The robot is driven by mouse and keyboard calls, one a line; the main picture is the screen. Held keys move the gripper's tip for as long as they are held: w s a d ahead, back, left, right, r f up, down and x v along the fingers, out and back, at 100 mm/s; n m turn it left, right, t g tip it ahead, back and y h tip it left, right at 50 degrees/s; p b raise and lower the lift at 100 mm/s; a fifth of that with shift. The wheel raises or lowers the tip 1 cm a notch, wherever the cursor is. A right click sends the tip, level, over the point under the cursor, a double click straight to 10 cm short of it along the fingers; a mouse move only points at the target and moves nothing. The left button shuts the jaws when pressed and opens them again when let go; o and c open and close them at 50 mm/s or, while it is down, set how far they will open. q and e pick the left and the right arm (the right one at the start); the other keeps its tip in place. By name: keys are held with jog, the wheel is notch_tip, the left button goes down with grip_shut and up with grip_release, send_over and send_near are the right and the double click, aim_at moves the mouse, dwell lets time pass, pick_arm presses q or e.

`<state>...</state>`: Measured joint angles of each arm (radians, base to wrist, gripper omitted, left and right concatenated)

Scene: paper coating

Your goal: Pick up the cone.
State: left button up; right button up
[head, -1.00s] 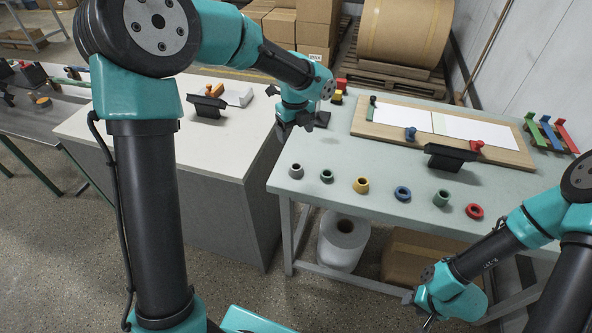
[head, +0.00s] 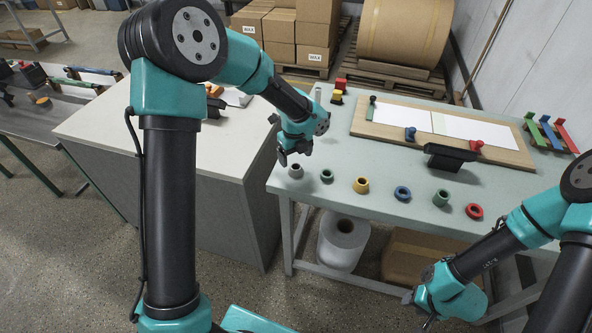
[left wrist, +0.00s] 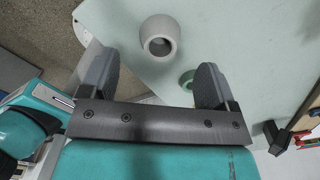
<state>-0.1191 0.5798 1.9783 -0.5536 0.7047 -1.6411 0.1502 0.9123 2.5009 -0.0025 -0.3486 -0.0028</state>
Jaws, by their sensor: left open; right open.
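A small grey cone (head: 295,171) with a hole in its top stands at the near left corner of the pale green table (head: 330,200). My left gripper (head: 284,158) is open and empty, just above and slightly left of this cone. In the left wrist view the cone (left wrist: 158,22) lies beyond the fingertips (left wrist: 156,75), roughly centred between them and not touched. Other cone-like pieces in the row are yellow (head: 361,186) and green (head: 441,198). My right gripper (head: 418,312) is open and empty at the bottom, off the table's near edge.
The row also holds a green ring (head: 327,176), a blue ring (head: 402,193) and a red ring (head: 474,211). A grey-sided bench (head: 200,150) stands left.

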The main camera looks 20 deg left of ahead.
aim_at(296, 164)
pick_arm(q)
jog(key=shift+d+f, duration=0.15)
jog(key=shift+f, duration=2.45)
jog(key=shift+c, duration=0.3)
jog(key=c, duration=1)
jog(key=shift+r, duration=0.1)
jog(key=shift+r, duration=0.4)
notch_tip(296, 164, up, 3)
jog(key=shift+f, duration=0.1)
jog(key=s+d, duration=0.2)
jog(key=s, duration=0.3)
jog(key=s+d, duration=0.2)
jog(key=s, duration=0.3)
jog(key=s+d+r, duration=0.1)
jog(key=s+d, duration=0.1)
jog(key=s, duration=0.3)
jog(key=shift+r, duration=0.1)
